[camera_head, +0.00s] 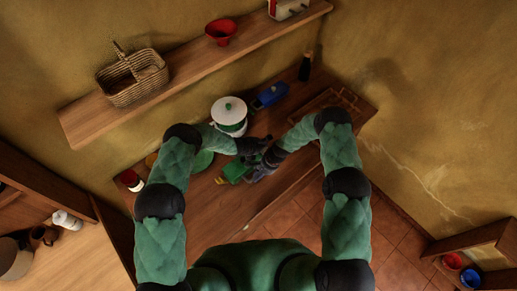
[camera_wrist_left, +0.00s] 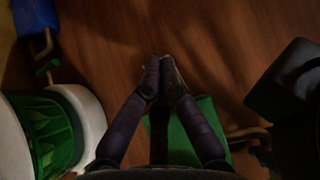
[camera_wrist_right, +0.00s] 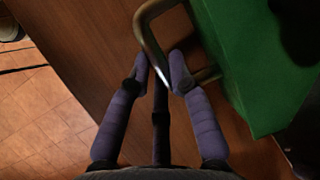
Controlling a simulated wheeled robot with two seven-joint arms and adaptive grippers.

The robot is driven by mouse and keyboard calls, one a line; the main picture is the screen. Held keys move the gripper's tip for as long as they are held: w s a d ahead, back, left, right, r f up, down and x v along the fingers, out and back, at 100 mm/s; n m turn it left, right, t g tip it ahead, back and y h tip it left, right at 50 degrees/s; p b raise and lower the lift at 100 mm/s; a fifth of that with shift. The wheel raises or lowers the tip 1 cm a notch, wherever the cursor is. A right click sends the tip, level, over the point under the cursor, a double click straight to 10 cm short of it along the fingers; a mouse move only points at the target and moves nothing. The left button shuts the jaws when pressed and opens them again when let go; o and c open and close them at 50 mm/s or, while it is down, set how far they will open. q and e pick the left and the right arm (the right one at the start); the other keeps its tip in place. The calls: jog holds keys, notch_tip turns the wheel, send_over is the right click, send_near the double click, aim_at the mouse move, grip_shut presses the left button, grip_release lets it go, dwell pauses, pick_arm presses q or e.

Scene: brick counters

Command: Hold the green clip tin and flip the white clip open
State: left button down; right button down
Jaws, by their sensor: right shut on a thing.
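The green clip tin (camera_head: 236,168) sits on the wooden counter. In the right wrist view its green side (camera_wrist_right: 262,60) is at upper right, with a brass wire loop (camera_wrist_right: 155,35) sticking out beside it. My right gripper (camera_wrist_right: 160,68) is shut on a brass wire part of the tin; it shows beside the tin in the head view (camera_head: 268,160). My left gripper (camera_wrist_left: 166,62) has its fingertips together, with nothing seen between them, over the counter near the tin's green face (camera_wrist_left: 205,120). I cannot clearly make out the white clip.
A white and green lidded pot (camera_head: 229,115) stands behind the tin, close to my left arm. A blue tin (camera_head: 270,95) and a dark bottle (camera_head: 305,67) are farther back. A red-and-white jar (camera_head: 131,181) is at the left. A wooden rack (camera_head: 333,102) lies at the right.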

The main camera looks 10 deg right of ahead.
pick_arm(q)
jog(key=shift+s+a, duration=0.1)
jog(key=shift+a, duration=0.05)
dwell(0.3)
jog(key=shift+s+a+f, duration=0.15)
jog(key=shift+s+a, duration=0.3)
jog(key=shift+a, duration=0.15)
jog(key=shift+s+a+r, duration=0.2)
jog(key=shift+a+r, duration=0.05)
jog(key=shift+r, duration=0.05)
jog(key=v, duration=1.1)
jog(key=shift+w+r, duration=0.2)
jog(key=shift+r, duration=0.05)
jog(key=a, duration=0.1)
jog(key=s+a, duration=0.1)
jog(key=shift+s+a+r, duration=0.1)
jog(key=shift+s+a, duration=0.2)
jog(key=shift+a, duration=0.1)
jog(key=x, duration=1.1)
jog(key=shift+w+d, duration=0.15)
jog(key=shift+d, duration=0.25)
jog(key=shift+w+d+f, duration=0.35)
jog(key=shift+w+d, duration=0.05)
jog(key=shift+d, duration=0.15)
